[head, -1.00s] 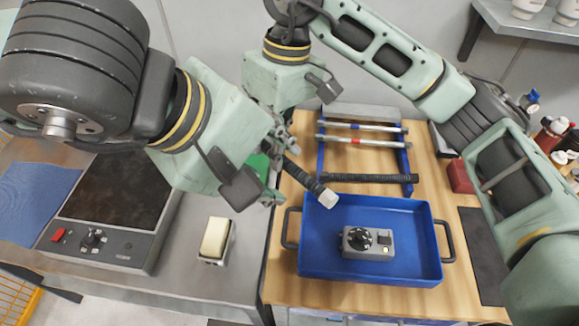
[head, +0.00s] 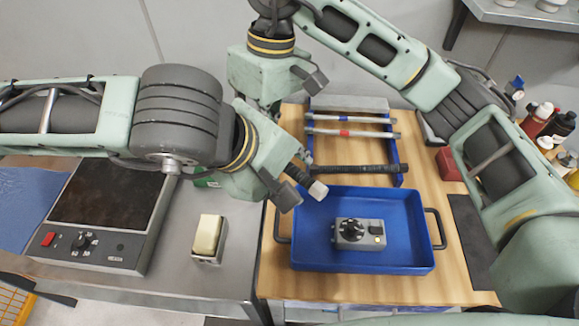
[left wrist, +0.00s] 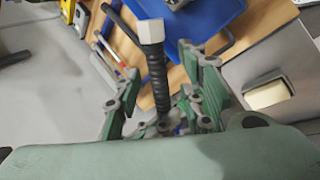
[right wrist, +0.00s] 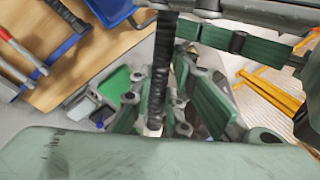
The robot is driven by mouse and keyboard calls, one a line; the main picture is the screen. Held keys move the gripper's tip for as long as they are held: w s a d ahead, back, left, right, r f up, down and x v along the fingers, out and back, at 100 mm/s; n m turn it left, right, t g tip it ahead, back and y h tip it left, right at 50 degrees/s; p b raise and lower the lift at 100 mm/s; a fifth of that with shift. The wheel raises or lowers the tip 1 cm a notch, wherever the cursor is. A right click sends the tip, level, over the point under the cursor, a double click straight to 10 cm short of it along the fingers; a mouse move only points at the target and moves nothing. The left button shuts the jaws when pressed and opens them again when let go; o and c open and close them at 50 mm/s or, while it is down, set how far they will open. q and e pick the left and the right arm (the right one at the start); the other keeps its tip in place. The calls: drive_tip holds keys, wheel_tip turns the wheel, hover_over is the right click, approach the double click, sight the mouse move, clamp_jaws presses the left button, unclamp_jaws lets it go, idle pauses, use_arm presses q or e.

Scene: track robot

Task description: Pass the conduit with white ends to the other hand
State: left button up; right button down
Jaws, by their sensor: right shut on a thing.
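The conduit with white ends (head: 305,181) is a dark ribbed tube, held tilted in the air near the tray's upper left corner. My left gripper (head: 288,182) is beside the conduit. In the left wrist view my left gripper (left wrist: 152,60) has its fingers spread, one on each side of the conduit (left wrist: 157,75), with gaps between.
A blue tray (head: 310,258) holds a grey box with a knob (head: 360,234). Behind it a blue rack (head: 310,155) carries banded rods and a dark conduit (head: 355,169). At left are a hotplate (head: 105,195) and a block on a small stand (head: 208,235). Bottles (head: 540,118) stand at right.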

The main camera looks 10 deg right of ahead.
use_arm(q)
clamp_jaws()
use_arm(e)
drive_tip(key=c, duration=1.6)
unclamp_jaws()
